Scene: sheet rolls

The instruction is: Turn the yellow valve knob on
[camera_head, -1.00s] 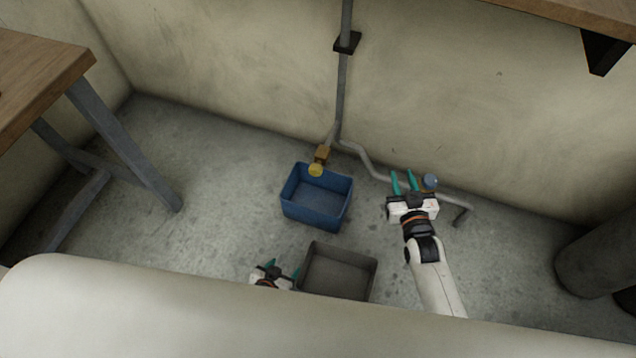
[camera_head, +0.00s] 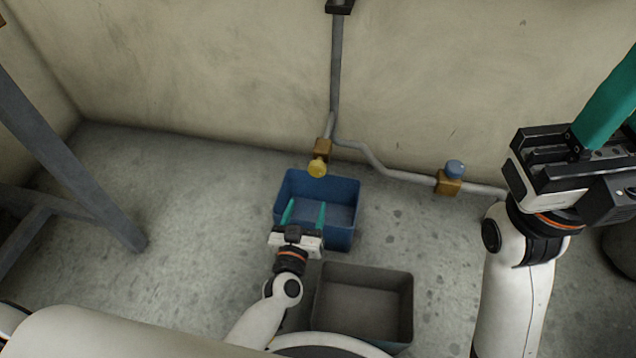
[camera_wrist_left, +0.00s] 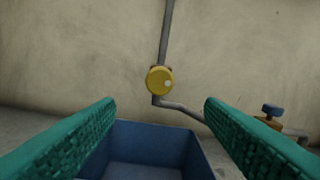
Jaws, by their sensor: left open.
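The yellow valve knob (camera_head: 317,168) sits on a brass-coloured valve body (camera_head: 323,148) on the grey wall pipe, above the back edge of the blue crate. In the left wrist view the yellow knob (camera_wrist_left: 160,81) faces me, with a pale spot on its right side, between and beyond the fingers. My left gripper (camera_head: 304,214) is open and empty over the blue crate, short of the knob. Its teal fingers (camera_wrist_left: 158,115) are wide apart in the wrist view. My right gripper (camera_head: 606,120) is raised at the right; its fingers are partly cut off by the frame edge.
A blue crate (camera_head: 343,238) stands below the knob, and a grey crate (camera_head: 405,305) stands in front of it. A blue knob (camera_head: 455,168) is on the pipe to the right. A table leg (camera_head: 75,165) stands at left.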

